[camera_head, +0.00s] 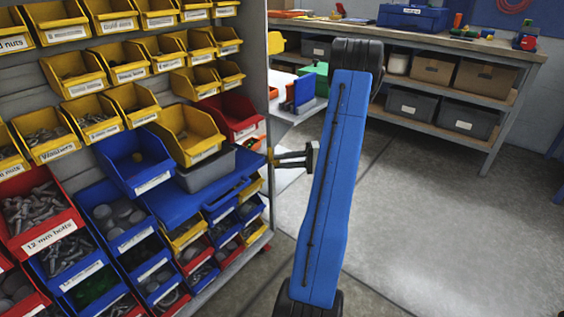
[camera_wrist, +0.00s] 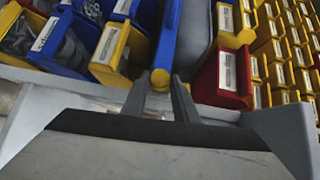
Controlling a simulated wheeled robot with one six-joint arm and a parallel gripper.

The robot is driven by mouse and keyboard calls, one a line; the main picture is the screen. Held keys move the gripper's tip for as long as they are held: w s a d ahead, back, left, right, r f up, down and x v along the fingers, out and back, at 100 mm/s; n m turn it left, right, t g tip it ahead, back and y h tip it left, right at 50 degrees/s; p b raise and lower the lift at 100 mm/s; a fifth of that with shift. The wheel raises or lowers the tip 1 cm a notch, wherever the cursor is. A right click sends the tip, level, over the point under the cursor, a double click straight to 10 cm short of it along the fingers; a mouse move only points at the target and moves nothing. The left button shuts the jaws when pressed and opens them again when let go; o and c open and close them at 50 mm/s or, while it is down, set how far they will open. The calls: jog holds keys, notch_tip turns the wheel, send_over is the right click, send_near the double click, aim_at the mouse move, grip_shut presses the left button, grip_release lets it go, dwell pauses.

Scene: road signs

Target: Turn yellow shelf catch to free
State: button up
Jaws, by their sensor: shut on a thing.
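The yellow shelf catch (camera_head: 270,155) is a small knob at the front right end of the blue shelf (camera_head: 176,205). My gripper (camera_head: 279,158) reaches it from the right and is shut on it. In the wrist view the catch (camera_wrist: 159,78) is a round yellow end between the two dark fingers of my gripper (camera_wrist: 160,92). The blue shelf (camera_wrist: 166,46) runs away from it there as a narrow strip. The part of the catch behind the fingers is hidden, and I cannot tell which way it is turned.
A grey bin (camera_head: 207,170) stands on the blue shelf. Yellow, red and blue parts bins fill the rack around it, with a red bin (camera_head: 231,116) close above my gripper. A workbench (camera_head: 440,42) stands at the back right. The grey floor (camera_head: 420,220) is clear.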

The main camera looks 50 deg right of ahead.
jog(key=shift+f+m+t, duration=0.1)
jog(key=shift+m+t, duration=0.2)
jog(key=shift+t, duration=0.1)
jog(key=o, duration=1)
jog(key=shift+d, duration=0.1)
jog(key=v, duration=1.7)
jog(key=shift+d+f, duration=0.1)
jog(key=shift+d, duration=0.15)
